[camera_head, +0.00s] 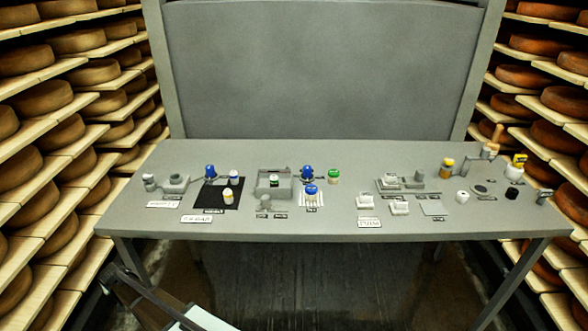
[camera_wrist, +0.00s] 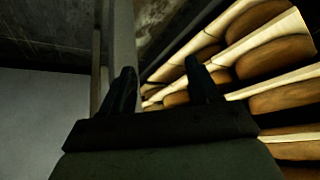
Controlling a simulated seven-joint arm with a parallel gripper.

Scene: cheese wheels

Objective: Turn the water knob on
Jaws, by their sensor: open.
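My gripper (camera_wrist: 161,82) shows in the wrist view with its two dark fingers apart and nothing between them. In the head view, a dark part of my arm is low at the left, in front of the table's left end and below its top. The water knob cannot be told for certain among the small fittings.
The grey table (camera_head: 330,225) carries several small jars, blocks and labels. A black mat (camera_head: 207,200) lies at left. A tall grey panel (camera_head: 320,70) rises behind. Shelves of cheese wheels (camera_head: 45,98) flank both sides, and also show close behind my fingers in the wrist view (camera_wrist: 255,55).

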